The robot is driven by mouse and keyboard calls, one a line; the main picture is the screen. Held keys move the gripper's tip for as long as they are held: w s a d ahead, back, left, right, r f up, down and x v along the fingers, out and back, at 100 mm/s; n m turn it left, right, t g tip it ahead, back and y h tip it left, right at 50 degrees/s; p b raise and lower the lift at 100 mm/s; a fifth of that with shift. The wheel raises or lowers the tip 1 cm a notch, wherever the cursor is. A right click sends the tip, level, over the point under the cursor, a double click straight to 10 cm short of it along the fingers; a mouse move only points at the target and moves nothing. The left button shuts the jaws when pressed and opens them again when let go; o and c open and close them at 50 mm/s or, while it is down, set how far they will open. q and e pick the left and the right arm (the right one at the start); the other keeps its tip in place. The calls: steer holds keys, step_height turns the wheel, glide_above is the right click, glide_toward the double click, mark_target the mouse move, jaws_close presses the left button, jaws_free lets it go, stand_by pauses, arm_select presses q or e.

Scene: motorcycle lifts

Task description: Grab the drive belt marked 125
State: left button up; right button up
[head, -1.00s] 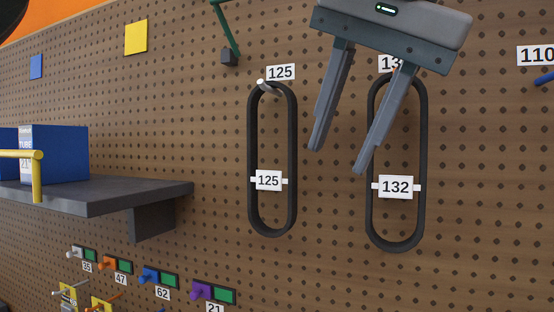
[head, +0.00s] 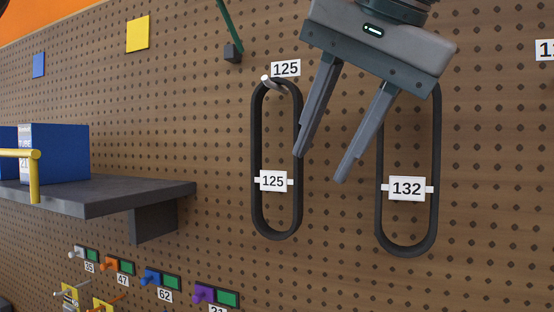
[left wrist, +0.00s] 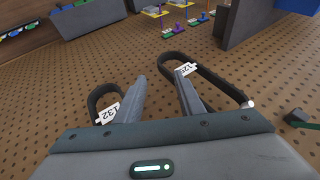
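The drive belt marked 125 (head: 257,213) is a black upright loop hanging from a peg on the pegboard in the head view. A white 125 tag is on its middle and a 125 label is above its peg. My left gripper (head: 320,168) is open and empty, just right of this belt and apart from it. In the left wrist view, the left gripper (left wrist: 160,92) has its fingers apart, with the 125 belt (left wrist: 215,77) by the right finger and the belt marked 132 (left wrist: 92,100) by the left finger. My right gripper is not in view.
The 132 belt (head: 380,222) hangs to the right, its top hidden behind my gripper. A dark shelf (head: 110,198) with a blue box (head: 55,153) juts out at left. Small numbered hooks sit below it. A green tool (head: 229,30) hangs above.

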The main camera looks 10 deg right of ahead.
arm_select(q)
glide_toward(289, 226)
steer(key=x, duration=0.2)
steer(key=shift+w+f+p, duration=0.3)
steer(key=shift+f+p, duration=0.05)
steer(key=shift+p, duration=0.1)
steer(key=p+x, duration=0.1)
steer(key=x, duration=0.4)
steer(key=shift+w+a, duration=0.1)
steer(key=shift+w+f, duration=0.15)
steer(key=shift+f, duration=0.15)
jaws_close()
